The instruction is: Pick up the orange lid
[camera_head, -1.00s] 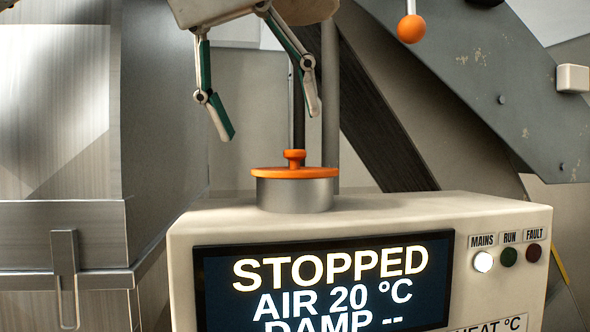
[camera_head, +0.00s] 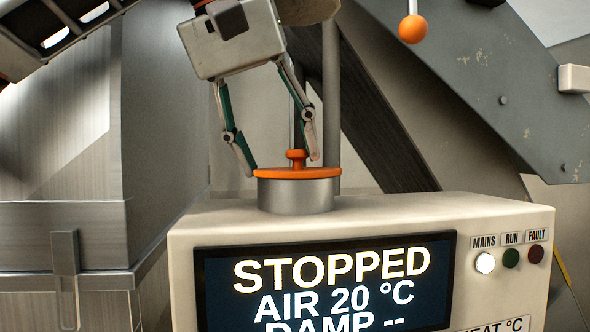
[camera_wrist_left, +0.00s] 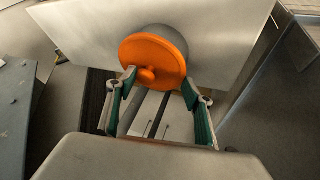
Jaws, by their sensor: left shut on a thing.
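The orange lid (camera_head: 297,174), with a small knob on top, sits level on a round metal canister (camera_head: 296,196) on top of the control box. My left gripper (camera_head: 282,165) reaches down from above, its two fingers on either side of the knob at lid height. It is shut on the lid. In the left wrist view the lid (camera_wrist_left: 150,52) lies at the fingertips of my left gripper (camera_wrist_left: 160,84), one on each side near its edge. The exact contact points are hard to see. My right gripper is not in view.
The control box (camera_head: 200,225) has a screen (camera_head: 330,285) reading STOPPED and a lit MAINS lamp (camera_head: 485,263). An orange ball knob (camera_head: 412,29) hangs at upper right before a grey slanted beam (camera_head: 500,85). A metal cabinet (camera_head: 60,235) stands at left.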

